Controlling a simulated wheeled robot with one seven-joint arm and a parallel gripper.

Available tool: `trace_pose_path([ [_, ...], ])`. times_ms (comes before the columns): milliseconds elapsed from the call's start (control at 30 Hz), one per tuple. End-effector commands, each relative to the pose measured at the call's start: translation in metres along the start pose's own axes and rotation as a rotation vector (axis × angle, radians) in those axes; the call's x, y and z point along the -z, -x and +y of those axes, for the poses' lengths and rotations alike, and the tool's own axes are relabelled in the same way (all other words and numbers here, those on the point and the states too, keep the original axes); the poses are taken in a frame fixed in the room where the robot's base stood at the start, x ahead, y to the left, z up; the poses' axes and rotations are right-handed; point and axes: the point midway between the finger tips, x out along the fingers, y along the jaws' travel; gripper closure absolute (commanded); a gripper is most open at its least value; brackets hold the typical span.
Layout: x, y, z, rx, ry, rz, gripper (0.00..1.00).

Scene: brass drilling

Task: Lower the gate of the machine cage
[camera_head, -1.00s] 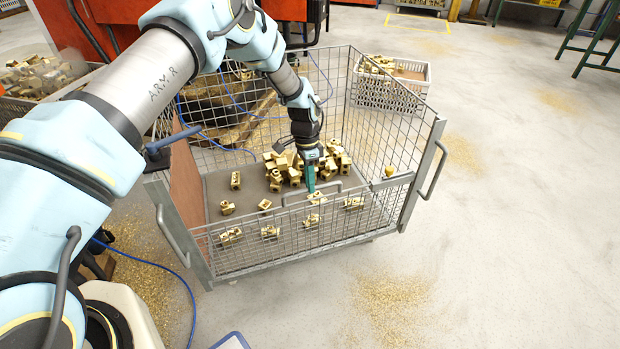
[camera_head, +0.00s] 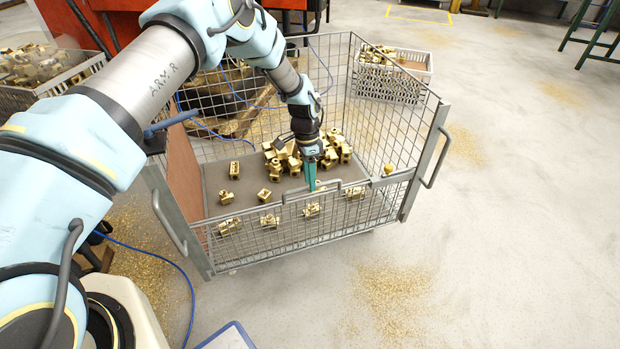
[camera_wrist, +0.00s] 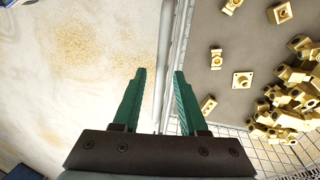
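The machine cage (camera_head: 436,150) is a grey wire-mesh crate on the floor. Its gate (camera_head: 262,243) is the lower mesh panel at the front, standing upright with a raised handle bar (camera_head: 330,184) along its top rail. My gripper (camera_head: 310,188) points down at the middle of this top rail, right at the handle. In the wrist view, its two green fingers (camera_wrist: 160,75) are apart, and the grey rail (camera_wrist: 165,40) runs past between the tips. I cannot tell whether the fingers touch the rail. No object is held.
Several brass parts (camera_head: 283,158) lie on the cage floor, most heaped towards the back. A white crate (camera_head: 393,84) of parts stands behind. The floor in front and right is open, with brass chips (camera_head: 390,290).

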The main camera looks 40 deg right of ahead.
Motion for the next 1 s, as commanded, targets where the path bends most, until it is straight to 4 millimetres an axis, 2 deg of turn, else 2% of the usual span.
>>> trace_pose_path([
  [367,0.000,0.005,0.000,0.000,0.000,0.001,0.53],
  [467,0.001,0.019,-0.001,0.002,0.000,0.002,0.53],
  [800,0.000,0.084,-0.001,0.002,0.000,0.002,0.53],
  [1000,0.000,0.104,0.000,0.001,0.000,0.001,0.53],
])
